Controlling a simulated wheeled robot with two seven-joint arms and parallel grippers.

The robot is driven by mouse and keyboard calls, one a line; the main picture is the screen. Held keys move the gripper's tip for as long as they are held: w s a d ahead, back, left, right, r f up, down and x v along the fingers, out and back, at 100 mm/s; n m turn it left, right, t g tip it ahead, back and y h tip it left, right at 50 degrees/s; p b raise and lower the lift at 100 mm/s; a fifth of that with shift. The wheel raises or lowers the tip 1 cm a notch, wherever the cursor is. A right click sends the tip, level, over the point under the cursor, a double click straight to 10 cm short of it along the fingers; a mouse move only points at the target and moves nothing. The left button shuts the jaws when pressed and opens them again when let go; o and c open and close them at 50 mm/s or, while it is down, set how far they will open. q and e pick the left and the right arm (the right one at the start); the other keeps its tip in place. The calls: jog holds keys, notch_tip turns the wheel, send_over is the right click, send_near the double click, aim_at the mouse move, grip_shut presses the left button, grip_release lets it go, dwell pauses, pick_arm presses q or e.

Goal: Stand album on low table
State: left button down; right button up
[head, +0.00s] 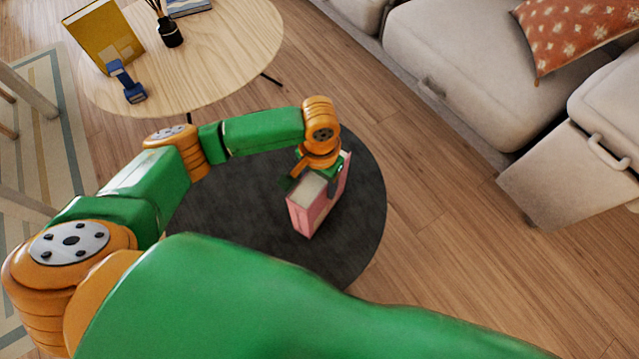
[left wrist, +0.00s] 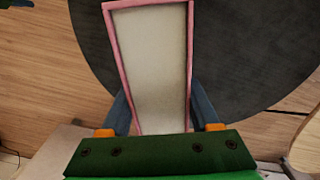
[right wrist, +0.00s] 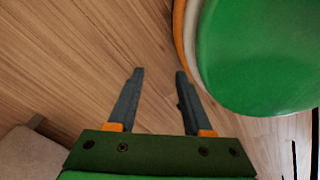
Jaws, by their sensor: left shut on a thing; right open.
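The album is a thick pink-covered book (head: 309,214) with a cream page block, upright on or just above the dark round low table (head: 240,210); I cannot tell if it touches. In the left wrist view the album (left wrist: 150,65) lies between the fingers, its page edges facing the camera. My left gripper (head: 322,180) is shut on it from above; in the left wrist view the left gripper (left wrist: 160,115) has a finger on each cover. My right gripper (right wrist: 158,75) is open and empty over the wood floor; it is not visible in the head view.
A taller light wood round table (head: 230,60) stands behind, with a yellow book (head: 103,35), a blue object (head: 126,82) and a black reed diffuser (head: 170,32). A beige sofa (head: 470,70) with an orange cushion (head: 575,35) is at right. Floor between is clear.

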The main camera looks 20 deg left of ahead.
pick_arm(q)
jog(key=shift+r, duration=0.1)
jog(key=shift+c, duration=0.6)
grip_release()
pick_arm(e)
jog(key=shift+r, duration=0.1)
jog(key=shift+s, duration=0.1)
pick_arm(q)
notch_tip(320, 180, up, 11)
jog(key=p, duration=0.4)
jog(key=shift+r, duration=0.55)
pick_arm(e)
jog(key=r, duration=0.1)
jog(key=s+a+r, duration=0.1)
jog(key=a+r, duration=0.1)
jog(key=r, duration=0.1)
jog(key=shift+s, duration=0.3)
jog(key=shift+d, duration=0.15)
